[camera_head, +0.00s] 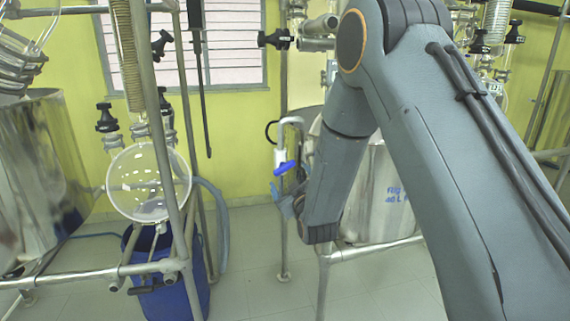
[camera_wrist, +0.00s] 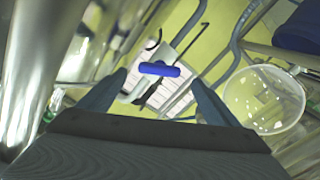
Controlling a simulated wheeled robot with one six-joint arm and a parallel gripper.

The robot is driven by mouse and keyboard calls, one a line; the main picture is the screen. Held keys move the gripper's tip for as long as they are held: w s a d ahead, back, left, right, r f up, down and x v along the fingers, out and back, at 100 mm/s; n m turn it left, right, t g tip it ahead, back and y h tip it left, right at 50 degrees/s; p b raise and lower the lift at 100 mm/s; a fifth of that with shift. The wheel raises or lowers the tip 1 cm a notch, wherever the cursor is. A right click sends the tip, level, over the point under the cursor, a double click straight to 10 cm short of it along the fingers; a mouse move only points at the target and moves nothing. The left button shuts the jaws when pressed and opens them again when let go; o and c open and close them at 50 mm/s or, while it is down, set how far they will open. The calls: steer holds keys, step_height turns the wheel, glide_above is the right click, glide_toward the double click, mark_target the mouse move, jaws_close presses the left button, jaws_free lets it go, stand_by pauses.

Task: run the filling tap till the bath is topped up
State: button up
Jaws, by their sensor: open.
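The filling tap has a blue handle (camera_head: 285,168) on a pale pipe fitting (camera_head: 280,155), in front of a steel bath (camera_head: 378,190) with blue lettering. My arm hides part of the bath, and its water level cannot be seen. My gripper (camera_head: 290,203) is just below the blue handle in the head view. In the wrist view the blue handle (camera_wrist: 160,69) lies crosswise ahead, between the two open fingers of my gripper (camera_wrist: 157,82). The fingers show no contact with it.
A round glass flask (camera_head: 148,183) hangs in a metal frame (camera_head: 165,130) at left, above a blue bin (camera_head: 170,290). A large steel vessel (camera_head: 40,170) stands at far left. Steel posts stand near the tap. The tiled floor between the frames is clear.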

mark_target(285, 169)
steer(key=shift+p+x, duration=1.15)
steer(key=shift+x, duration=2.85)
steer(key=c, duration=1.1)
steer(key=shift+o, duration=0.2)
steer(key=shift+f+m+b, duration=0.1)
steer(key=shift+m+b, duration=0.3)
steer(key=shift+b, duration=0.05)
steer(key=shift+m, duration=0.3)
steer(key=shift+m+b, duration=1.9)
steer(key=shift+m, duration=0.4)
